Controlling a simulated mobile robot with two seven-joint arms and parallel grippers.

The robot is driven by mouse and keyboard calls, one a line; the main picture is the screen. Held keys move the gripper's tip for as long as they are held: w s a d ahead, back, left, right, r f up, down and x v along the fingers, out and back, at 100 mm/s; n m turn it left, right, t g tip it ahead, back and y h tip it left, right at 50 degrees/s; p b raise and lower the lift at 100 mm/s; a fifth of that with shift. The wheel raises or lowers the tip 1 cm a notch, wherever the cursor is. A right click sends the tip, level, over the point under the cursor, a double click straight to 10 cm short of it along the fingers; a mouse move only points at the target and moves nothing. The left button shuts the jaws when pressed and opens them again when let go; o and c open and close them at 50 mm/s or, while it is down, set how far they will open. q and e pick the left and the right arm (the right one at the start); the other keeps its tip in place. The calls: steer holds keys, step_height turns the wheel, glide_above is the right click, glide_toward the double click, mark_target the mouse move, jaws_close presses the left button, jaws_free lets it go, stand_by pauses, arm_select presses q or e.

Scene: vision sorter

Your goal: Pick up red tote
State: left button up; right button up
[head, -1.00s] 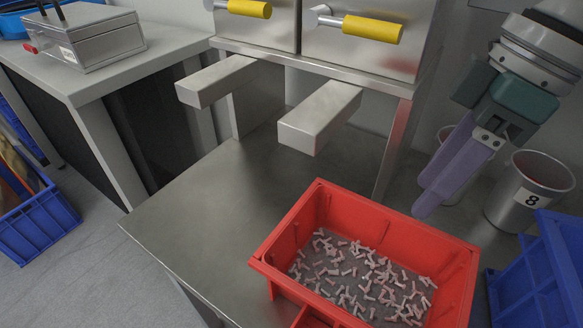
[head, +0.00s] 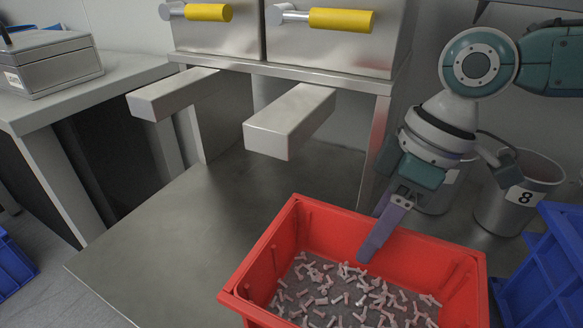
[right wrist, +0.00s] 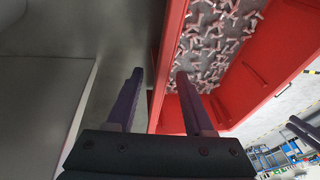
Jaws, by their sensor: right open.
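The red tote (head: 330,232) stands on the metal bench at the bottom of the head view, holding many small pale pink parts; its near side is cut off by the frame. My right gripper (head: 368,250) points down at the tote's far wall, with a purple finger reaching past the rim. In the right wrist view, the open fingers (right wrist: 158,76) have the red tote wall (right wrist: 170,60) between them, one finger outside and one over the inside. I cannot tell whether they touch the wall. My left gripper is not in view.
Two metal bars (head: 290,122) jut out above the bench behind the tote. A metal bucket marked 8 (head: 495,212) and blue crates (head: 548,265) stand at the right. The bench surface (head: 170,235) left of the tote is clear.

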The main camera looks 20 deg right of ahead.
steer(key=shift+f, duration=0.45)
stand_by(0.5)
jaws_close()
stand_by(0.3)
steer(key=shift+r, duration=0.1)
stand_by(0.9)
